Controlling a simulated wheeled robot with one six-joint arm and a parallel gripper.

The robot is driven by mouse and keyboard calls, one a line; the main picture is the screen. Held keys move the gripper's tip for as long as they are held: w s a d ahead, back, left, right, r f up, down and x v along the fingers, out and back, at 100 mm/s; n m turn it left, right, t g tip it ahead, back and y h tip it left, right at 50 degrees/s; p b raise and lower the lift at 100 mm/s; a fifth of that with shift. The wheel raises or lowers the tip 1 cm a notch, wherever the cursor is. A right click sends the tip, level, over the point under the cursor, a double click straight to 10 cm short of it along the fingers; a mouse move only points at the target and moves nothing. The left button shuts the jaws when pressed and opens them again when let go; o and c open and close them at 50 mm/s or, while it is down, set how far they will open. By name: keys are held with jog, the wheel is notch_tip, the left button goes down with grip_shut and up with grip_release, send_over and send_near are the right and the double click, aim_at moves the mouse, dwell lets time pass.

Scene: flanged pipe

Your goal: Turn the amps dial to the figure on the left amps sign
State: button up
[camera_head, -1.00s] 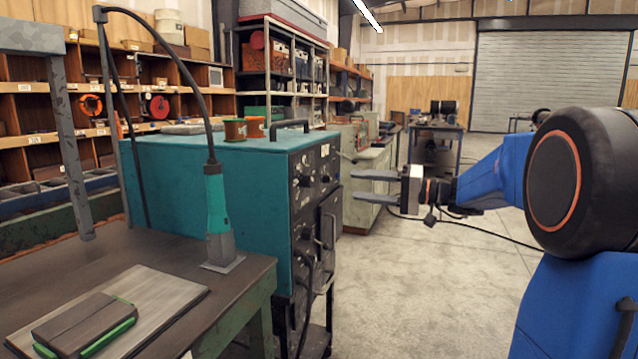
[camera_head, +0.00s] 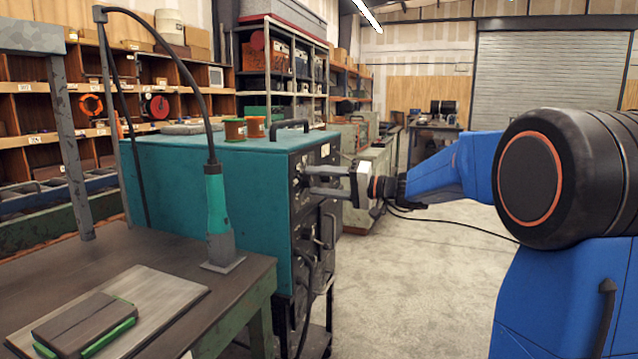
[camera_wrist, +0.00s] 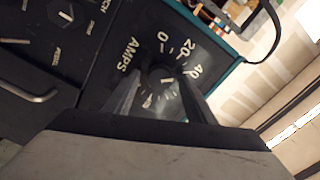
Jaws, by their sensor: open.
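The black amps dial (camera_wrist: 162,76) shows in the wrist view on the machine's dark front panel, beside white lettering "AMPS" and the figures 0, 20 and 40. The rest of its scale is hidden by my gripper, and I cannot tell for sure where its pointer stands. My gripper (camera_head: 309,181) is open in the head view, its fingers level and reaching the front of the teal machine (camera_head: 205,185). In the wrist view its fingers (camera_wrist: 160,84) lie on either side of the dial; I cannot tell whether they touch it. I can make out no amps sign.
A bar handle (camera_wrist: 30,93) and another knob (camera_wrist: 62,12) are on the same panel. A workbench (camera_head: 245,285) with a teal-handled tool (camera_head: 217,210) stands in front at left.

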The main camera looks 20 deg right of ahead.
jog(key=c, duration=1)
jog(key=shift+c, duration=0.2)
jog(key=shift+m, duration=0.4)
jog(key=m, duration=0.3)
jog(key=shift+f+m, duration=0.1)
jog(key=shift+m, duration=1.9)
jog(key=o, duration=1)
